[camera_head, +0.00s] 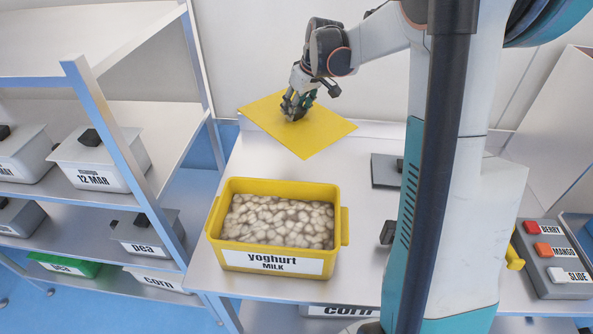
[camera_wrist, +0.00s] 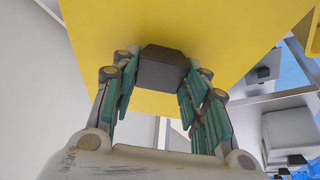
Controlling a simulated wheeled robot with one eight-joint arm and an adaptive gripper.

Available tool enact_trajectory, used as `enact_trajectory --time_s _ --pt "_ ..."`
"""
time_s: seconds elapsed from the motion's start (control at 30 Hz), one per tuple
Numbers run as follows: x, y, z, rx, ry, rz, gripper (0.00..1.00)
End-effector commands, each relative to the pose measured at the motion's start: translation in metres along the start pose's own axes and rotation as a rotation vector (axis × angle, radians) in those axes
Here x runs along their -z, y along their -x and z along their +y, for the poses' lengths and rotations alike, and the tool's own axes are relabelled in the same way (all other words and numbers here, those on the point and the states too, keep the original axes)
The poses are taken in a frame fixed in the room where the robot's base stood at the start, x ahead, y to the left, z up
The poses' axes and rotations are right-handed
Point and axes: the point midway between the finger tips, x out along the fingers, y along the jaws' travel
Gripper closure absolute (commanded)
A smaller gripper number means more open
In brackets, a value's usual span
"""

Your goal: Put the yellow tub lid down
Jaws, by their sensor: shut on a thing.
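The yellow lid (camera_head: 322,132) is a flat square held in the air above the back of the table, behind the tub in the head view. My gripper (camera_head: 297,103) is shut on the lid's dark knob. In the wrist view the knob (camera_wrist: 163,67) sits between the green-padded fingers (camera_wrist: 160,85), with the yellow lid (camera_wrist: 225,30) spread beyond it. The yellow tub (camera_head: 214,218) stands open on the table, full of pale rounded pieces, with a label reading "yoghurt MILK".
The metal table (camera_head: 360,215) has bare surface around the tub. A dark flat plate (camera_head: 385,171) lies to its right. A shelf rack (camera_head: 128,140) with lidded bins is at left. A panel with BERRY, MANGO and SLIDE buttons (camera_head: 556,262) is at right.

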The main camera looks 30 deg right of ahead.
Motion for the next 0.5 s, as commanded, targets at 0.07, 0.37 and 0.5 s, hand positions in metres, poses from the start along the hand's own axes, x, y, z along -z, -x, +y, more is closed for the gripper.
enact_trajectory --time_s 0.07,0.37,0.5 --pt "-0.003 -0.006 0.006 -0.004 -0.011 0.0 0.86" --pt "-0.025 -0.061 0.008 -0.006 -0.015 0.001 0.86" --pt "-0.038 -0.092 0.008 -0.006 -0.015 0.001 0.86"
